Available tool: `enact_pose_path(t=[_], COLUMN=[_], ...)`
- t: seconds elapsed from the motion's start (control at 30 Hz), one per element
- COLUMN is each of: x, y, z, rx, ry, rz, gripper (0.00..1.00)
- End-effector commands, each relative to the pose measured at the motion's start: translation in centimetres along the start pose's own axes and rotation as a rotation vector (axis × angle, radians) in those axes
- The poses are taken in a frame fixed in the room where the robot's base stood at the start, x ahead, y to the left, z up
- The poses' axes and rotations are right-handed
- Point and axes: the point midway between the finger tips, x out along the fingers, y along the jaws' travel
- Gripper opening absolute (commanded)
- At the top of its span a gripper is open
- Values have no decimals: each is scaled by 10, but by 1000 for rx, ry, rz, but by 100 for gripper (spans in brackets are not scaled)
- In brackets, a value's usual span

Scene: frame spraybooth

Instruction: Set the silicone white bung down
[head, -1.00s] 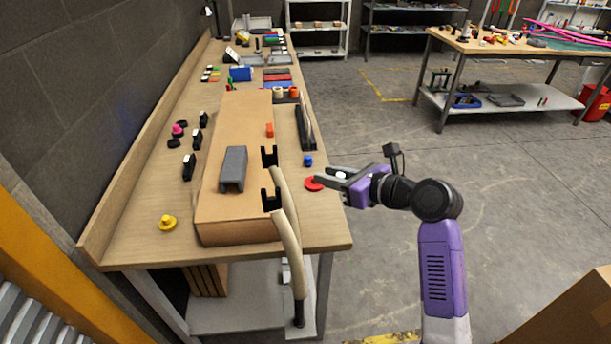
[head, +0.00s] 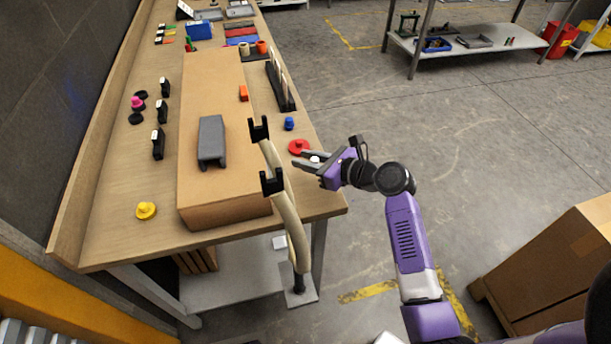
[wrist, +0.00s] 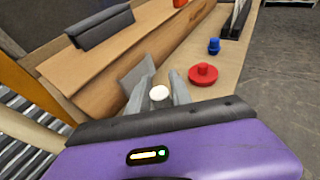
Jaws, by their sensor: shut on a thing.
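My gripper (head: 312,161) is shut on the white bung (head: 315,160), near the right edge of the long workbench. In the wrist view the white bung (wrist: 159,93) shows as a round pale top between the two grey fingers of my gripper (wrist: 160,92). How far it is above the bench top is hard to tell. A red bung (head: 298,147) with a wide flange sits on the bench top just beyond my fingers. It also shows to the right of the fingers in the wrist view (wrist: 203,74).
A blue bung (head: 289,124) stands beyond the red one. A cardboard box (head: 210,190) with a grey bracket (head: 212,140) on it fills the middle of the bench (head: 120,240). A curved pale hose in black hooks (head: 272,183) rises at the bench's near right edge.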

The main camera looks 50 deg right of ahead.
Motion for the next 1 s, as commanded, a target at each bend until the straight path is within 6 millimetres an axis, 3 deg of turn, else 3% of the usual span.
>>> enact_pose_path(t=[0.5,0.93,0.97,1.0], x=[19,22,22,22], y=[1,1,1,1], z=[-57,-63,-63,-63], rx=[2,0,0,-1], ry=[0,0,-1,-1], rz=[0,0,0,0], gripper=[0,0,27,35])
